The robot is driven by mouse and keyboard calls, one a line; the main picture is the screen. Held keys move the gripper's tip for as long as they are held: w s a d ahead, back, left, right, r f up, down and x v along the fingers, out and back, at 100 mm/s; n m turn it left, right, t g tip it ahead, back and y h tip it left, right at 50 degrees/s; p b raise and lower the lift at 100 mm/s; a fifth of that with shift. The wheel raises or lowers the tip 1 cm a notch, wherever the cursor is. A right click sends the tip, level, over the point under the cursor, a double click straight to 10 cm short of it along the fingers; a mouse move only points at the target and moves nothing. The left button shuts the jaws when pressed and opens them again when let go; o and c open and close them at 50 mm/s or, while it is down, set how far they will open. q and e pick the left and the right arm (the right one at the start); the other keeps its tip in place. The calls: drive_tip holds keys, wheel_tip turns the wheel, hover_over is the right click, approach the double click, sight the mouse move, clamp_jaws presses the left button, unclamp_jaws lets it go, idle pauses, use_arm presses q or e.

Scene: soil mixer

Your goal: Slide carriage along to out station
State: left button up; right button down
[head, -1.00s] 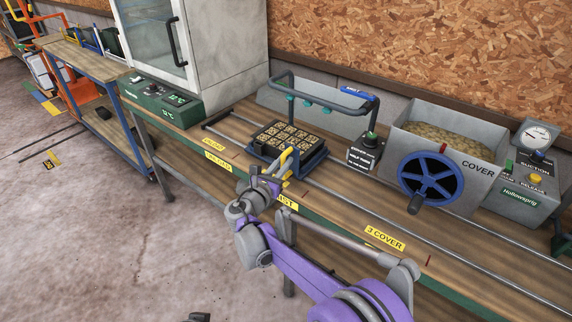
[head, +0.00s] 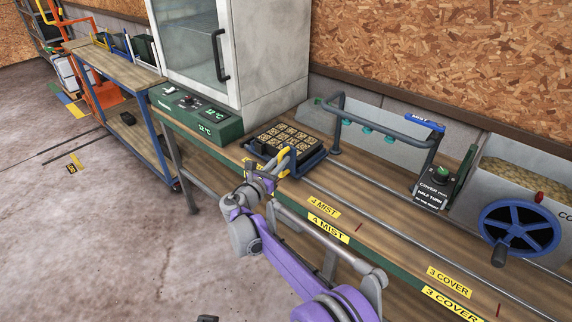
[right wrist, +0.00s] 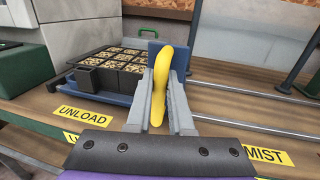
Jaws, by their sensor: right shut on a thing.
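The blue carriage (head: 313,160) sits on the rails at the left end of the bench and carries a black cell tray (head: 284,142) filled with light brown grain. It also shows in the right wrist view (right wrist: 122,97). My right gripper (right wrist: 160,95) is shut on the carriage's upright yellow handle (right wrist: 158,88), at the carriage's front side. In the head view the gripper (head: 274,172) partly hides the handle. A yellow UNLOAD label (right wrist: 81,115) lies on the bench edge in front of the carriage.
The mist arch (head: 385,124) stands right of the carriage, clear of it. The cover hopper with its blue wheel (head: 518,228) is farther right. A green control box (head: 196,112) and a glass-door cabinet (head: 262,60) stand at the left. The rails (head: 400,208) between are clear.

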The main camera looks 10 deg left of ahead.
drive_tip(key=shift+w+a, duration=0.45)
drive_tip(key=shift+a, duration=0.25)
use_arm(q)
drive_tip(key=shift+w+a+r, duration=0.15)
drive_tip(key=shift+a, duration=0.1)
use_arm(e)
drive_tip(key=shift+a, duration=0.15)
drive_tip(key=shift+r, duration=0.1)
drive_tip(key=c, duration=1)
unclamp_jaws()
drive_tip(key=shift+w+a, duration=0.1)
drive_tip(key=shift+o, duration=1)
use_arm(q)
drive_tip(key=shift+w+a, duration=0.1)
